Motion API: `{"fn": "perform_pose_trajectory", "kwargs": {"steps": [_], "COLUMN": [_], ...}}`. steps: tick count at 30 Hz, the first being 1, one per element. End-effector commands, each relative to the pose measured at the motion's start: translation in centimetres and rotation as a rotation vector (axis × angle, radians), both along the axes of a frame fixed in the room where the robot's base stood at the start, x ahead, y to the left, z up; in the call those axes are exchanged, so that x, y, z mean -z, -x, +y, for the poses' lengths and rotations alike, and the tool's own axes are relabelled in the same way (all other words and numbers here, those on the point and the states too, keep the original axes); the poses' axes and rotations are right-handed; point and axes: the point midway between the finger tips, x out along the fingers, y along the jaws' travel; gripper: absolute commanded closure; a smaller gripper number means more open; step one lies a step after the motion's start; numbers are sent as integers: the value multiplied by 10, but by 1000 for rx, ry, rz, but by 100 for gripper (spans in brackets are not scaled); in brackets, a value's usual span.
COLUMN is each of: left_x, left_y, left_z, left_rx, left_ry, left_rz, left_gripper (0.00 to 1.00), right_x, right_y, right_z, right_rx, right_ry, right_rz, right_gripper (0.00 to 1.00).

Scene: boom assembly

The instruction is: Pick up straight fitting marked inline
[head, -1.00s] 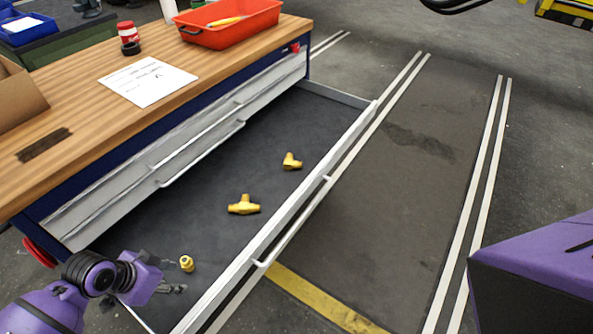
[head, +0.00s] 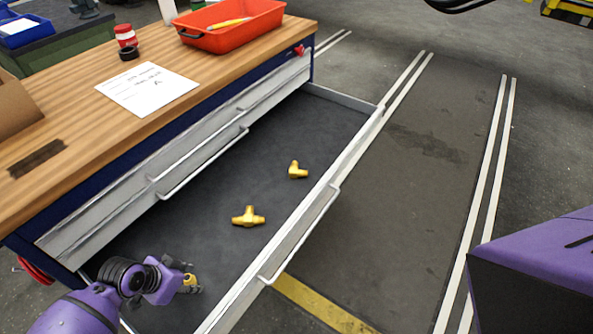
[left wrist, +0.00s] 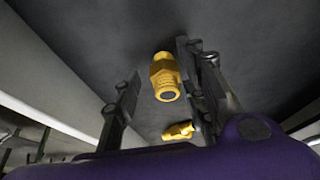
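A small yellow straight fitting (head: 189,281) lies in the near left part of the open drawer (head: 200,208). No marking on it can be read. My left gripper (head: 187,276) is at it and partly hides it in the head view. In the left wrist view the straight fitting (left wrist: 164,78) shows between the two spread fingers of the left gripper (left wrist: 158,92), closer to the right finger, with a gap on the left. The left gripper is open. My right gripper is out of view.
A yellow tee fitting (head: 248,217) and a yellow elbow fitting (head: 297,170) lie farther along the drawer. The drawer's front wall (head: 290,237) rises beside them. Above is the wooden bench top (head: 75,125) with a paper (head: 147,88) and a red tray (head: 231,24).

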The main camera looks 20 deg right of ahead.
Motion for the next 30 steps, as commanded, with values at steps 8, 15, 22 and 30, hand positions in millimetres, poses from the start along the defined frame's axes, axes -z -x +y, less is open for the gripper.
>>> {"fn": "perform_pose_trajectory", "kwargs": {"steps": [8,15,22,30], "left_x": [0,0,0,-12], "left_y": [-1,-1,-1,-2], "left_z": [0,0,0,0], "left_rx": [0,0,0,-1], "left_ry": [0,0,0,1], "left_rz": [-1,-1,-1,-4], "left_gripper": [68,100,100,100], "right_x": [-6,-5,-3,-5], "right_y": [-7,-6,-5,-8], "right_z": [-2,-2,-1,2], "right_rx": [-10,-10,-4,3], "right_ry": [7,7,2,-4], "right_rz": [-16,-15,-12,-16], "right_gripper": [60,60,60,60]}}
